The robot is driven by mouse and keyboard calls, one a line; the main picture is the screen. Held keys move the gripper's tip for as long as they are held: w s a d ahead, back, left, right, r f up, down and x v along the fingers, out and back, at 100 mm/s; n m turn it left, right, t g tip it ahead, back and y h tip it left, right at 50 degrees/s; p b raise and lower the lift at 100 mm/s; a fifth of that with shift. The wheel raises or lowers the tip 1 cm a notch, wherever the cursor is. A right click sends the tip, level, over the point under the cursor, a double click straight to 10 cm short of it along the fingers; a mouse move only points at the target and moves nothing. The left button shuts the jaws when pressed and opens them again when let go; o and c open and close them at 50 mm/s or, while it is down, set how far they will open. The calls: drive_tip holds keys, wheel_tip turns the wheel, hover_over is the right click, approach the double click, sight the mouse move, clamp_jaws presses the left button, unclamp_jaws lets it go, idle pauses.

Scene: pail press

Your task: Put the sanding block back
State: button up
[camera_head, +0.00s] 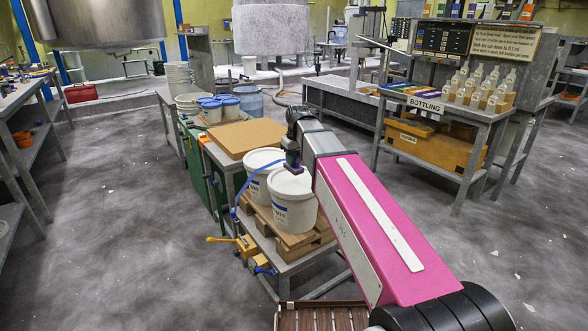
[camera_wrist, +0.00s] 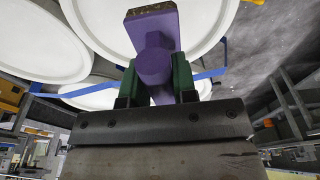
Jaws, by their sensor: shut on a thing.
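The sanding block appears to be the purple piece with a round knob and a brown end face (camera_wrist: 155,32) in the wrist view. My gripper (camera_wrist: 156,82) is shut on it, with a green finger on each side of the knob. In the head view my gripper (camera_head: 292,168) is small and partly hidden by my arm, above the front white pail (camera_head: 293,212). The purple block (camera_head: 292,157) shows there only as a small patch. In the wrist view it overlaps a white lid (camera_wrist: 200,22); I cannot tell whether it touches.
A second white pail (camera_head: 256,172) stands behind the front one on a wooden pallet (camera_head: 290,243). A blue strap (camera_head: 236,203) runs beside them. The bottling bench (camera_head: 440,100) is at right. Floor at left is clear.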

sight(294, 167)
drive_tip(key=shift+f, duration=2.1)
drive_tip(key=o, duration=0.8)
drive_tip(key=shift+o, duration=0.2)
drive_tip(key=shift+r, duration=0.15)
drive_tip(key=r, duration=0.4)
drive_tip(key=s+r, duration=0.1)
drive_tip(key=r, duration=0.2)
drive_tip(key=d+r, duration=0.1)
drive_tip(key=r, duration=0.3)
drive_tip(key=shift+s+r, duration=0.2)
drive_tip(key=shift+r, duration=0.15)
